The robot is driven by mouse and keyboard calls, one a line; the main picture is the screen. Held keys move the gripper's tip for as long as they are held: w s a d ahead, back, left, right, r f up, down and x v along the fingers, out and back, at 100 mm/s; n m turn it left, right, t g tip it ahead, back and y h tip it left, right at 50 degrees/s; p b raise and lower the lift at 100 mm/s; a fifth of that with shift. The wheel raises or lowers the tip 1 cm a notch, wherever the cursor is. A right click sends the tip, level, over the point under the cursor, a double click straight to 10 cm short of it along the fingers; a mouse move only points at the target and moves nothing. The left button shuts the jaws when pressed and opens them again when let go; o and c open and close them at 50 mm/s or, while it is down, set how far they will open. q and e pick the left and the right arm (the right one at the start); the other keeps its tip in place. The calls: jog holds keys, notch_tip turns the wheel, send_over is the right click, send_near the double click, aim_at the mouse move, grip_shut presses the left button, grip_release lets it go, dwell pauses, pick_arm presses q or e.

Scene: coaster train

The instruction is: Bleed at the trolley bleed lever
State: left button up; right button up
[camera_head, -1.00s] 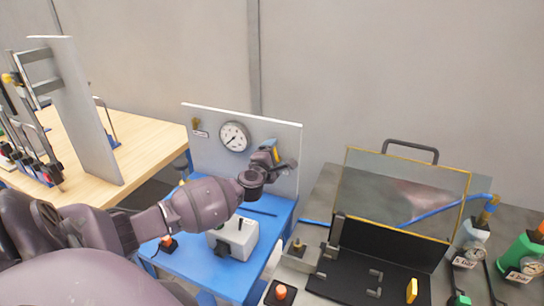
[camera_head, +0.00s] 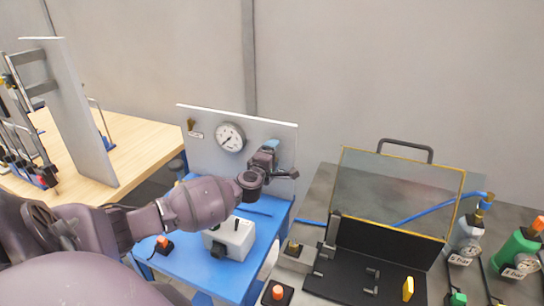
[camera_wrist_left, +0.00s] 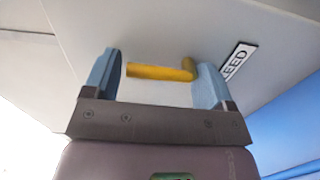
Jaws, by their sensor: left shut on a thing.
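The trolley's upright white panel (camera_head: 210,165) stands at the back of the blue trolley top (camera_head: 190,262) and carries a round gauge (camera_head: 230,137). My left gripper (camera_head: 270,148) is at the panel's right part, just right of the gauge. In the left wrist view the yellow bleed lever (camera_wrist_left: 160,72) lies across between the two blue fingers of my left gripper (camera_wrist_left: 158,80), which is shut on it. A label (camera_wrist_left: 238,60), partly covered by a finger and ending in "EED", is beside the lever. The head view hides the lever behind the gripper. My right gripper is out of view.
A white box (camera_head: 232,240) and an orange button box (camera_head: 163,245) stand on the trolley under my arm. To the right, a grey bench holds a black fixture with a yellow-edged clear cover (camera_head: 395,195) and gas bottles. A wooden bench (camera_head: 130,140) is at left.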

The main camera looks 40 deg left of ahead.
pick_arm(q)
jog(key=o, duration=0.9)
jog(key=shift+c, duration=0.2)
jog(key=v, duration=1)
jog(key=shift+s, duration=0.4)
jog(key=shift+d, duration=0.1)
